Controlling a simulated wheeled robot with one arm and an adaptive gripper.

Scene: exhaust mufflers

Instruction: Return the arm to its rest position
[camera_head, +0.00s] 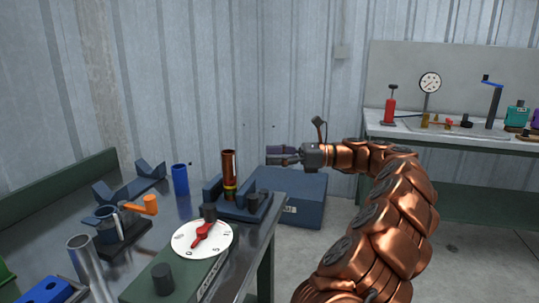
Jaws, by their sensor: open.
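My copper-coloured arm rises from the bottom of the head view and bends to the left. My gripper (284,154) points left at the end of it, its fingers apart with nothing seen between them. It is in the air just right of the near workbench (255,245), in front of the dark blue box beyond. A copper tube (229,168) with a yellow band stands upright in a dark blue fixture (240,208) at the bench's right end, left of my gripper and apart from it.
A white dial with a red pointer (202,237), a blue cylinder (180,179), an orange-handled clamp (143,206) and a grey pipe (88,265) crowd the near bench. A blue box (306,199) stands behind it. A second bench (450,138) with tools is at right. Floor between is clear.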

